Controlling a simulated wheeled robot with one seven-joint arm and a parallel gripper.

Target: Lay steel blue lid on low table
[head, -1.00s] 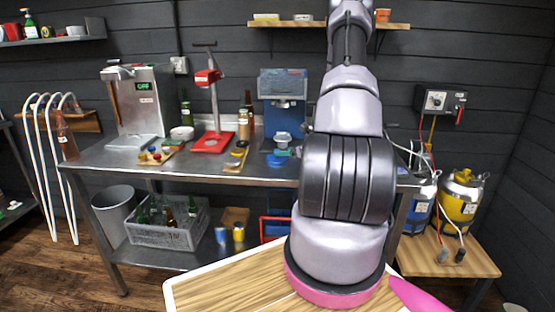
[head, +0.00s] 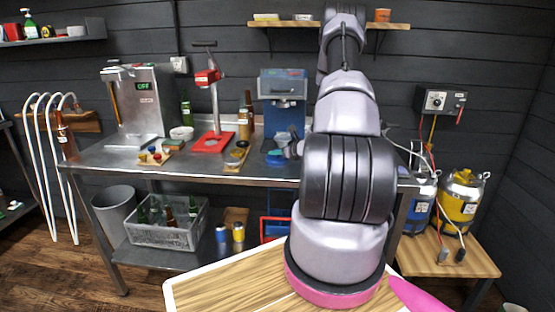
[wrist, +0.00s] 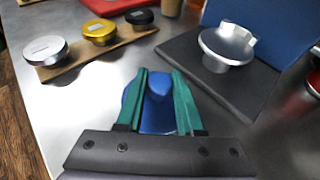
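The steel blue lid (wrist: 160,118) shows between and below my green fingers in the wrist view, with a rounded raised part near the fingertips. My arm hides part of the bench. The low wooden table (head: 440,257) stands at the right.
A blue and a yellow keg (head: 460,202) stand on the low table, with hoses; its front is partly clear. Near my gripper are a board with silver, gold and black lids (wrist: 100,31), a silver fitting (wrist: 228,45) on a dark pad, and the blue machine (head: 283,88).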

